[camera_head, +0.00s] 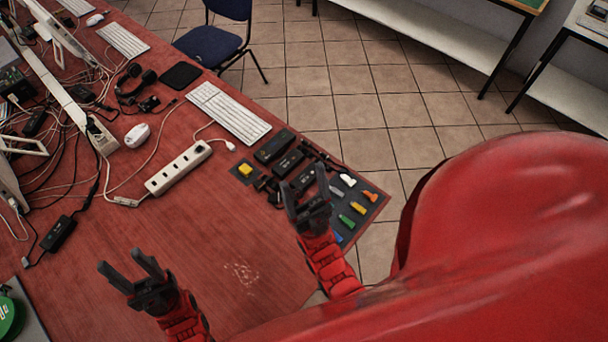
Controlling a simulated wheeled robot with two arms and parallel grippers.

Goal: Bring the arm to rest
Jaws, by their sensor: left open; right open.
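My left gripper (130,272) is at the lower left, over the bare red desk top. Its dark jaws are apart with nothing between them. My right gripper (304,193) is over the desk's right part, close to a dark mat (371,213) with small coloured pieces. Its jaws are apart and I see nothing held in them. It partly hides the mat's left part and the black adapters behind it. Both red forearms come up from the bottom of the view.
The red desk (215,250) carries a white power strip (178,168), keyboard (229,113), mouse (137,135), black adapter (58,233) and tangled cables at left. A blue chair (208,46) stands behind. The desk between my grippers is clear.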

